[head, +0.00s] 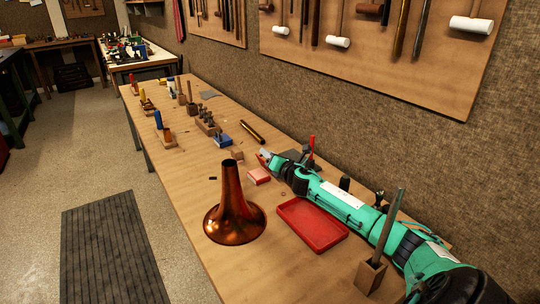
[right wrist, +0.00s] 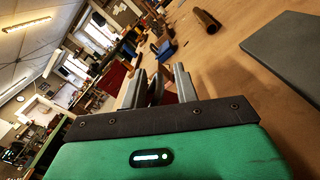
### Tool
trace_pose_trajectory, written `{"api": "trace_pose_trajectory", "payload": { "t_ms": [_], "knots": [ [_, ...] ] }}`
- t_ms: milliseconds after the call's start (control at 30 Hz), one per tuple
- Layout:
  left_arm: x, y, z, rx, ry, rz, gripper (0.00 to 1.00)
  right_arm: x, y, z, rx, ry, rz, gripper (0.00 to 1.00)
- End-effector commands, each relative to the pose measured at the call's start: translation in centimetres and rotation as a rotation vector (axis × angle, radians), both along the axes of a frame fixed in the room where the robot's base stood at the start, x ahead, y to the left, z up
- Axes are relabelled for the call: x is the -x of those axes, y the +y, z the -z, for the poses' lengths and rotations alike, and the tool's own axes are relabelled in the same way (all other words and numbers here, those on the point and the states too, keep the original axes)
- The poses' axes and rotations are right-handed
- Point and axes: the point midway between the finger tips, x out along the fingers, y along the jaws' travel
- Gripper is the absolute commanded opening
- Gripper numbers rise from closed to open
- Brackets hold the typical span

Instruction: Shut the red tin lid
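A small red tin (head: 258,176) sits on the wooden bench, just in front of my right gripper in the head view. Its lid is too small and too hidden by the gripper to tell its angle. My right gripper (head: 264,157) reaches in from the right, low over the bench, right behind the tin. In the right wrist view its two fingers (right wrist: 160,84) stand apart, with a dark shape and a bit of red between or beyond them. Whether they touch the tin I cannot tell. My left gripper is not in view.
A copper horn bell (head: 234,205) stands left of a shallow red tray (head: 312,225). A wooden block with an upright file (head: 370,275) is at the near right. Small tools and blocks (head: 207,122) line the far bench. Bare wood lies left of the tin.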

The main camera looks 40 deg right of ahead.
Motion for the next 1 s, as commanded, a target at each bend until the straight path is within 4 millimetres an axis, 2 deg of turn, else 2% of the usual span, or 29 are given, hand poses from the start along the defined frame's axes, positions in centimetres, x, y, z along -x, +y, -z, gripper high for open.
{"api": "trace_pose_trajectory", "payload": {
  "t_ms": [267,400,433,767,1000],
  "knots": [
    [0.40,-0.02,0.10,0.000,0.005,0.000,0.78,-0.07,-0.03,-0.01,0.000,0.000,0.000,0.31],
    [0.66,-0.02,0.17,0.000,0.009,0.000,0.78,-0.06,-0.04,-0.01,0.000,0.000,0.000,0.03],
    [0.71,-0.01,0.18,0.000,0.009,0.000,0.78,-0.06,-0.04,-0.01,0.000,0.000,0.000,0.00],
    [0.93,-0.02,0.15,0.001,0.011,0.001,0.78,-0.05,0.03,-0.07,0.013,0.001,0.001,0.00],
    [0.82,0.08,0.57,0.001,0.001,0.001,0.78,-0.13,0.66,-0.29,0.107,0.012,0.001,0.00]
  ]
}}
